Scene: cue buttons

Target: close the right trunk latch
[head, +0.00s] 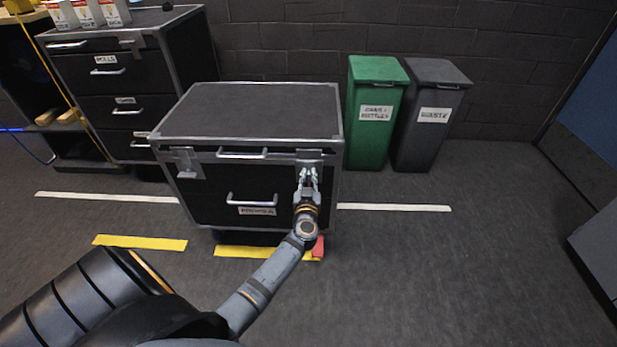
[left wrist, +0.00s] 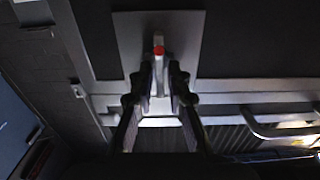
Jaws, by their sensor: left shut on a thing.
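The black trunk (head: 250,112) with silver edges stands on the floor, and its lid is down. The right trunk latch (head: 309,156) is a grey plate at the front right, just under the lid edge. My left gripper (head: 308,174) is at this latch, shut on its lever. In the left wrist view, the latch lever (left wrist: 158,48), with a red mark near its tip, stands between the fingers (left wrist: 160,78) in front of the latch plate (left wrist: 186,30). The left trunk latch (head: 186,162) is at the front left. The fingers partly hide the right latch. My right gripper is not in view.
A lid handle (head: 243,153) and a labelled front handle (head: 252,200) are left of my left gripper. A drawer cabinet (head: 120,85) stands behind at left. A green bin (head: 372,140) and a grey bin (head: 428,145) stand behind at right. The floor at right is clear.

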